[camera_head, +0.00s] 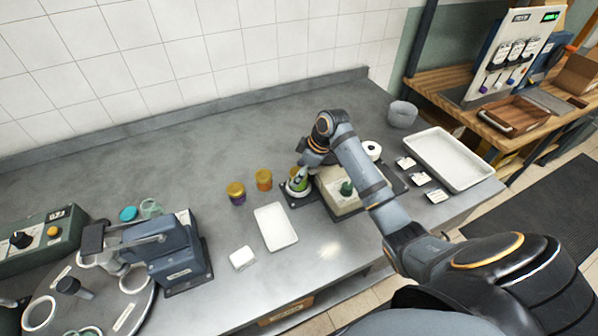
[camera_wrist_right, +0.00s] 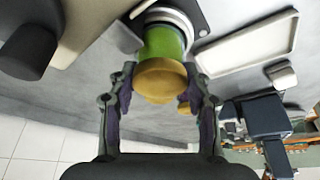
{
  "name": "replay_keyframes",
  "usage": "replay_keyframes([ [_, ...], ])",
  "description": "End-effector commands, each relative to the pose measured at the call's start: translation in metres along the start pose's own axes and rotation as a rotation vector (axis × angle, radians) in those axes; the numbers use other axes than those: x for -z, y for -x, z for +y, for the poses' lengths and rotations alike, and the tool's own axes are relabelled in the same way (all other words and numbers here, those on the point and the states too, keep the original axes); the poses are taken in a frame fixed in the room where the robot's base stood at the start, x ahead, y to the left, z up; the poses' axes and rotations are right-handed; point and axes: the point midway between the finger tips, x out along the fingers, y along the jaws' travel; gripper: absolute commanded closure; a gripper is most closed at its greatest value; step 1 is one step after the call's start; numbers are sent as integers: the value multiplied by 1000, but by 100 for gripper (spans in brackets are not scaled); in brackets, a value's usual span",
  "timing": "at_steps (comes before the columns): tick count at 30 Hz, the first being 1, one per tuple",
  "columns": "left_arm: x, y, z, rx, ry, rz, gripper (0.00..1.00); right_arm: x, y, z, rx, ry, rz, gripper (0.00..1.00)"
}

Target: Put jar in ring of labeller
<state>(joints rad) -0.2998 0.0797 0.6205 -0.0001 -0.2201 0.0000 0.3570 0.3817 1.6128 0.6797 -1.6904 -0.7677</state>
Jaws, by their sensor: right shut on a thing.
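A green jar with a gold lid (camera_wrist_right: 163,80) stands between the fingers of my right gripper (camera_wrist_right: 160,70), which is shut on it. In the head view my right gripper (camera_head: 303,170) covers the lid, and the green side of the jar (camera_head: 299,183) shows below. The jar's lower end meets the white ring (camera_wrist_right: 168,14) of the labeller; it looks inside or just over the ring, and I cannot tell how deep. The labeller (camera_head: 338,200) is a beige box on a dark plate, with a dark green knob, partly hidden by my right arm. My left gripper is not in view.
An orange jar (camera_head: 264,180) and a purple jar with a gold lid (camera_head: 236,193) stand left of the ring. A white tray (camera_head: 275,227) lies in front. A blue machine (camera_head: 165,255) with a turntable stands left. A large white tray (camera_head: 448,160) lies right.

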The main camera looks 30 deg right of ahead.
Motion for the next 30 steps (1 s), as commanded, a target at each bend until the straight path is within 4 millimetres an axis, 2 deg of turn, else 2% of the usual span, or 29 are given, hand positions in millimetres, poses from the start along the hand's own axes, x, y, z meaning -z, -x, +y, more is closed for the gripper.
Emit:
replay_keyframes([
  [2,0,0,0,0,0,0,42,0,-1,0,0,0,1,90],
  [3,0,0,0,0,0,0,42,-1,-2,0,0,-1,0,49],
  [8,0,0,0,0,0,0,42,-1,-2,0,0,0,0,28],
  [17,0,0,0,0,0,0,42,0,-1,0,0,0,0,28],
  [20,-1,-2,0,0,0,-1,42,0,7,1,-3,1,-1,28],
  [23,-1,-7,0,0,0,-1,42,-1,25,1,-6,3,-1,28],
  [30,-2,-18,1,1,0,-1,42,-1,84,2,-6,1,-1,28],
])
